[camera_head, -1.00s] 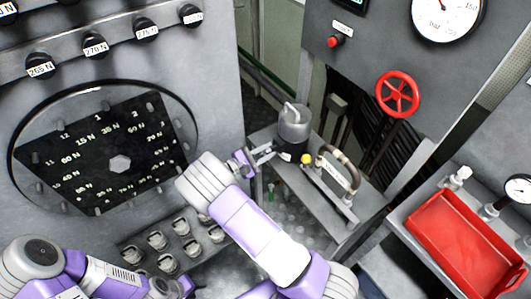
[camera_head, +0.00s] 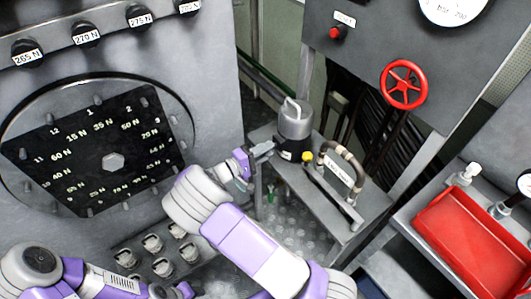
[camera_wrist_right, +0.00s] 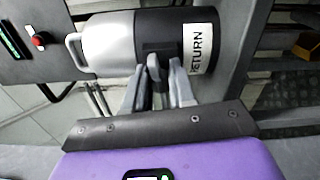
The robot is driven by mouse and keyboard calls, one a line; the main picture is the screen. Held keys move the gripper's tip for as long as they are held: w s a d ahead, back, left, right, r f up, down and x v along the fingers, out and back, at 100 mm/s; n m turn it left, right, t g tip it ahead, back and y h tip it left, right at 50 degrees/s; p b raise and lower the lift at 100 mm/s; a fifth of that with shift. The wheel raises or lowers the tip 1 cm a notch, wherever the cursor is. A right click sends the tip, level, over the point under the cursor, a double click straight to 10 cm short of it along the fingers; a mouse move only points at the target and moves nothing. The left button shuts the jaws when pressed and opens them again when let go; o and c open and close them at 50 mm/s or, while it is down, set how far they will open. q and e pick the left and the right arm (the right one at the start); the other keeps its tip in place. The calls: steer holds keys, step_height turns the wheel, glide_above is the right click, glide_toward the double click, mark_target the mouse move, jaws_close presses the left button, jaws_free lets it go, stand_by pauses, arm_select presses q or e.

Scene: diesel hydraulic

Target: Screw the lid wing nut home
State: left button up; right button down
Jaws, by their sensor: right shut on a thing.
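A canister (camera_head: 294,128) with a silver upper part, a dark lower band and a top handle stands upright on a grey shelf. In the right wrist view the canister (camera_wrist_right: 115,42) lies sideways, with a white RETURN label. My right gripper (camera_head: 266,149) reaches its dark band from the left. In the wrist view the gripper (camera_wrist_right: 157,92) is shut on a small grey upright part (camera_wrist_right: 154,68) at a dark block on the canister's side. This looks like the wing nut; the fingers partly hide it. My left gripper (camera_head: 180,290) is only partly visible at the bottom edge; its fingers are unclear.
A red handwheel (camera_head: 404,85) is on the panel behind. A red tray (camera_head: 470,240) is at the right.

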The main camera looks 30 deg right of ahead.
steer(key=shift+f+m, duration=0.1)
steer(key=shift+m, duration=0.6)
steer(key=shift+b, duration=0.3)
steer(key=c, duration=1)
jaws_free()
steer(key=shift+c, duration=0.2)
steer(key=a+p, duration=0.1)
steer(key=a, duration=0.6)
steer(key=shift+s+a, duration=0.3)
steer(key=shift+s, duration=0.05)
